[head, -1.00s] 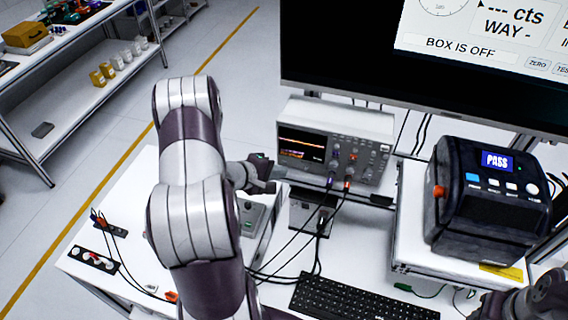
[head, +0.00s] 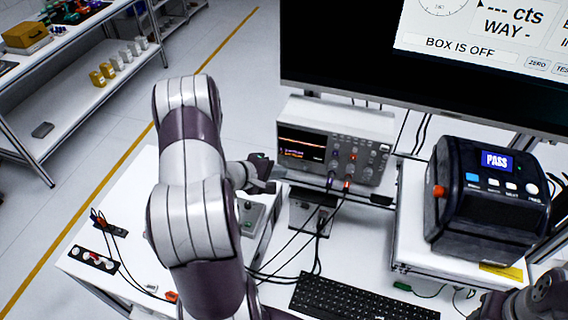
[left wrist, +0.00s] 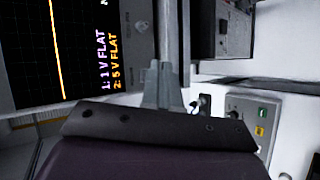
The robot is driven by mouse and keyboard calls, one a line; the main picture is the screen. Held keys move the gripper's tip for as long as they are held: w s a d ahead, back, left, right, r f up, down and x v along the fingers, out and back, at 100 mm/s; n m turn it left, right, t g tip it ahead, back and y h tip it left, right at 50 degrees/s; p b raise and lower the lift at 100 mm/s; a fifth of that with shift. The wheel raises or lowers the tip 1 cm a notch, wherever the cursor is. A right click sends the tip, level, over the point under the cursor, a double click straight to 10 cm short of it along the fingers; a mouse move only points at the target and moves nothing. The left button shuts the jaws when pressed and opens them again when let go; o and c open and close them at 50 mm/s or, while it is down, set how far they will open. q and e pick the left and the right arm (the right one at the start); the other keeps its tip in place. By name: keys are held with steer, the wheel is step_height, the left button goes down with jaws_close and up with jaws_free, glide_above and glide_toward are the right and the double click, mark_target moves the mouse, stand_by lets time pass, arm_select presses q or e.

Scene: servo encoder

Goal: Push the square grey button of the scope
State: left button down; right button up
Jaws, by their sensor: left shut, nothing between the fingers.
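The scope (head: 372,122) is a grey box with a dark screen (head: 303,146) and a panel of knobs and buttons, at the middle of the head view. Its screen (left wrist: 75,45) fills the upper left of the left wrist view and reads "1: 1 V FLAT" and "2: 5 V FLAT". My left gripper (head: 276,180) is shut and empty, low beside the scope's front left corner. Its fingers also show in the left wrist view (left wrist: 163,85). I cannot make out the square grey button clearly. My right gripper (head: 540,296) shows only partly at the lower right corner.
Leads run from the scope's front down to the table. A black box (head: 485,215) reading PASS stands at the right. A keyboard (head: 360,300) lies in front, and a large monitor (head: 340,55) stands behind. A grey device (head: 250,215) sits beside my left arm.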

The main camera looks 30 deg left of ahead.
stand_by(0.5)
arm_select(q)
steer(key=shift+w+a+p, duration=0.15)
steer(key=shift+w+p, duration=0.25)
steer(key=shift+w, duration=0.1)
stand_by(0.3)
steer(key=s+d+p, duration=0.2)
steer(key=s+p, duration=0.1)
steer(key=s, duration=0.3)
steer(key=shift+s+p, duration=0.4)
stand_by(0.6)
